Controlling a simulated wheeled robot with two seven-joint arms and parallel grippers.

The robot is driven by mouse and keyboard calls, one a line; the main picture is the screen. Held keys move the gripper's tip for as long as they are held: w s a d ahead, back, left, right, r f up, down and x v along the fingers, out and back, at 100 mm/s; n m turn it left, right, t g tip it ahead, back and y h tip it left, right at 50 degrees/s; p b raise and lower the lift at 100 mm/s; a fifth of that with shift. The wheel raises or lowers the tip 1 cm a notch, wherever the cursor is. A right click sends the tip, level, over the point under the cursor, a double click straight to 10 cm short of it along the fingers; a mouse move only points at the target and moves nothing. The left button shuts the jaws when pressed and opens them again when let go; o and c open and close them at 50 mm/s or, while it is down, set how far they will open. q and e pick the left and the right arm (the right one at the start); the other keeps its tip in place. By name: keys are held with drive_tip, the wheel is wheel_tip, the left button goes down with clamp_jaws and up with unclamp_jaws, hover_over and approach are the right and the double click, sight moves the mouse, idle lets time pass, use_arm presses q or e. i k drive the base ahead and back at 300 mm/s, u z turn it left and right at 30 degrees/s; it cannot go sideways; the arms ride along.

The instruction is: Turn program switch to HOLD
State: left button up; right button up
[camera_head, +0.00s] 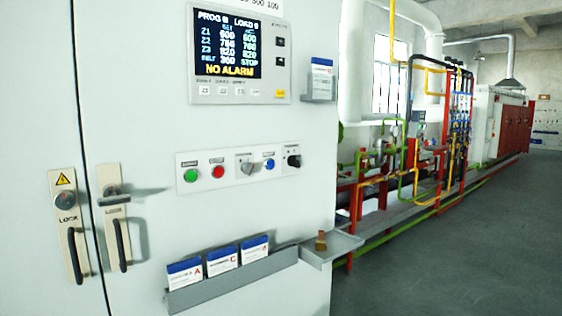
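A light control strip (226,174) is on the front of the white cabinet. From left to right it carries a green button (191,175), a red button (218,171), a grey rotary switch (247,167), a blue button (269,164) and a black rotary knob (294,161). The small labels above them are too small to read, so I cannot tell which one is the program switch or which position is HOLD. Neither of my grippers is in view.
A display (228,45) above the strip reads NO ALARM. A card rack (232,280) and a small shelf (331,247) with a brown object (321,241) jut out below. Door handles (72,238) are at left. Open floor (450,265) lies at right.

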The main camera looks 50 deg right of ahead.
sight(293, 160)
drive_tip(key=z, duration=0.55)
drive_tip(key=i, duration=0.75)
drive_tip(key=z, duration=0.7)
